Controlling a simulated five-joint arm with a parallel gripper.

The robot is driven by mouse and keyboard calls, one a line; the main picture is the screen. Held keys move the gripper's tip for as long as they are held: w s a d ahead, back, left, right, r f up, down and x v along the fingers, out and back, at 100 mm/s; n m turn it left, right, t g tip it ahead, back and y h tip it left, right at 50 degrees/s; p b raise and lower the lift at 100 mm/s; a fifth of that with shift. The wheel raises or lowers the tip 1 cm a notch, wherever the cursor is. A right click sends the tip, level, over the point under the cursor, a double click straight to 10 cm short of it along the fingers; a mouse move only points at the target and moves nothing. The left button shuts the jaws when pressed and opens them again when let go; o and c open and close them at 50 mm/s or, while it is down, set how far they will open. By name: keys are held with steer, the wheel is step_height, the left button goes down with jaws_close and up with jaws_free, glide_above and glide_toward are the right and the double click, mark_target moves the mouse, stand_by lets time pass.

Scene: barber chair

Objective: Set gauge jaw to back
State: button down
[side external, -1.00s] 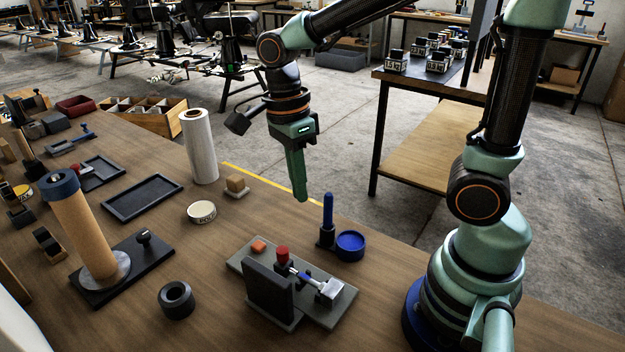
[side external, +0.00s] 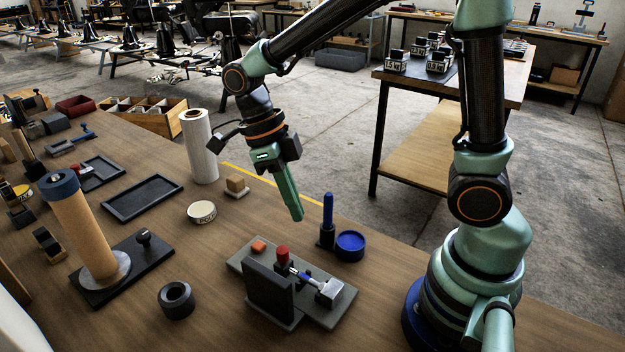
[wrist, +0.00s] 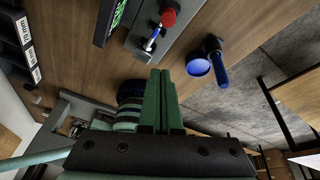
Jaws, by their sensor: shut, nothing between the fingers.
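The gauge fixture has a grey base plate (side external: 333,310) with an upright dark plate (side external: 268,290) on its front side. A red knob (side external: 282,254) stands beside the upright plate. A thin rod with a blue band (side external: 304,275) runs from near the knob to a pale metal block (side external: 329,290) at the right. I cannot tell for sure which part is the jaw. The wrist view shows the red knob (wrist: 168,18) and base plate (wrist: 186,20) at the top. My gripper (side external: 298,219) is shut and empty, pointing down and slightly right, apart from the fixture, above and behind it.
A blue upright handle (side external: 328,212) and blue round dish (side external: 350,245) stand behind the fixture.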

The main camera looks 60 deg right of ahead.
glide_above(287, 263)
steer(key=s+d, duration=0.3)
steer(key=s, duration=0.1)
steer(key=f, duration=0.8)
steer(key=shift+s+a+f, duration=0.15)
steer(key=shift+a+f, duration=0.1)
steer(key=shift+f, duration=0.1)
steer(key=shift+w+a+f, duration=0.2)
steer(key=shift+w+a, duration=0.1)
steer(key=shift+w, duration=0.25)
steer(key=shift+w+a+f, duration=0.2)
steer(key=shift+w+a, duration=0.05)
steer(key=shift+w, duration=0.3)
steer(key=shift+w+a, duration=0.35)
steer(key=shift+w, duration=0.3)
steer(key=shift+w, duration=1.35)
